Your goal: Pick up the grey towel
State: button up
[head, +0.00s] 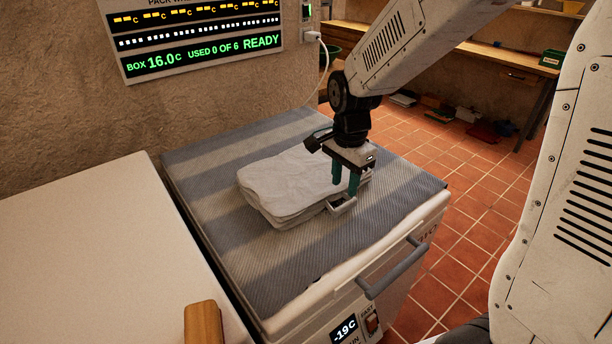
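A pale grey, folded towel (285,184) lies in a layered stack on top of a chest freezer in the head view. A grey-striped cloth (245,257) is spread flat under it over the freezer lid. My gripper (345,188) points down at the right end of the folded stack, its two teal fingers apart with a gap between them. I see nothing held in that gap. I cannot tell whether the fingertips touch the stack. A small pale handle-like piece (343,206) shows just below the fingers, and the gripper hides part of the stack's right end.
A white surface (95,260) with a wooden handle (204,324) stands at left. A sign (200,35) hangs on the wall. The tiled floor (450,210) is open at right.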

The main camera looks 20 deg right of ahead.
aim_at(345, 203)
jog(key=f, duration=0.7)
jog(key=shift+s+d+f, duration=0.15)
jog(key=shift+d+f, duration=0.05)
jog(key=shift+d, duration=0.15)
grip_shut()
